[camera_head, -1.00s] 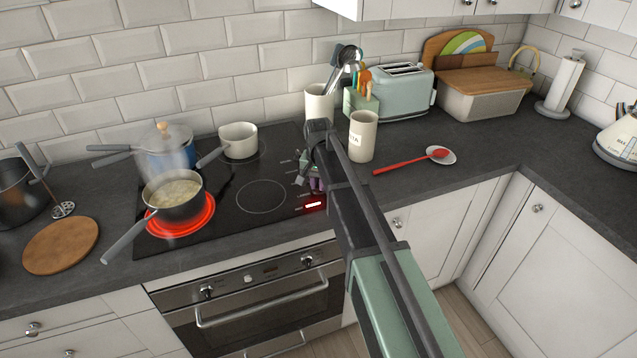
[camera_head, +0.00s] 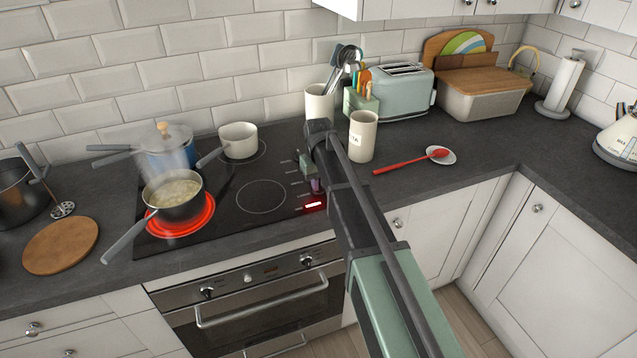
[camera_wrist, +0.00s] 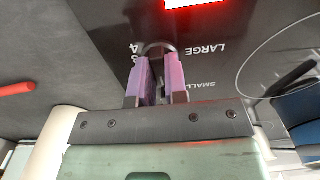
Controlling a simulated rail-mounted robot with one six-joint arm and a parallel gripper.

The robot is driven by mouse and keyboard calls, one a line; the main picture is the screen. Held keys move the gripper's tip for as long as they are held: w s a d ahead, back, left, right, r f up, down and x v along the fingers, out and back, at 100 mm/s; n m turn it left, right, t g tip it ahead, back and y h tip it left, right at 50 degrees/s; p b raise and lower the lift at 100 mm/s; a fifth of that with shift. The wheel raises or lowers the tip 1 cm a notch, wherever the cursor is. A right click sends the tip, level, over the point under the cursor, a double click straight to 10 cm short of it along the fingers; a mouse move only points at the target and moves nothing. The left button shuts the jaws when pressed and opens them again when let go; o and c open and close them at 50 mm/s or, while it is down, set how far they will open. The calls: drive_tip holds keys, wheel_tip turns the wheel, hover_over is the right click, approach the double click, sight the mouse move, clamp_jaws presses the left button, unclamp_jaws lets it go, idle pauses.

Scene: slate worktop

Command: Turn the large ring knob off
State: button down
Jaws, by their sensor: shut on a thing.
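The large ring knob (camera_wrist: 158,47) is a small dark round knob on the black hob, beside the printed word LARGE. In the wrist view the purple fingertips of my gripper (camera_wrist: 158,80) are closed around it, one on each side. In the head view my gripper (camera_head: 316,184) is low over the hob's right edge, and my arm hides most of the knobs. The large ring (camera_head: 181,224) at the front left glows red under a saucepan (camera_head: 174,198) of pale food. The knob's pointer is too small to read.
A red light (camera_head: 313,204) is lit at the hob's front right corner. A blue lidded pot (camera_head: 165,158) in steam and a white pan (camera_head: 238,140) stand behind. A cream jar (camera_head: 362,138) stands just right of my arm. A red spoon (camera_head: 412,160) lies further right.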

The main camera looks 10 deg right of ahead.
idle(0.4)
drive_tip(key=c, duration=1.1)
unclamp_jaws()
drive_tip(key=shift+c, duration=0.2)
wheel_tip(320, 180, up, 11)
drive_tip(key=p, duration=1.1)
drive_tip(key=shift+f, duration=0.15)
drive_tip(key=s+f+m+b, duration=0.1)
drive_tip(key=s+m, duration=0.1)
drive_tip(key=s, duration=2.4)
drive_tip(key=shift+s+d, duration=0.15)
drive_tip(key=shift+s, duration=0.25)
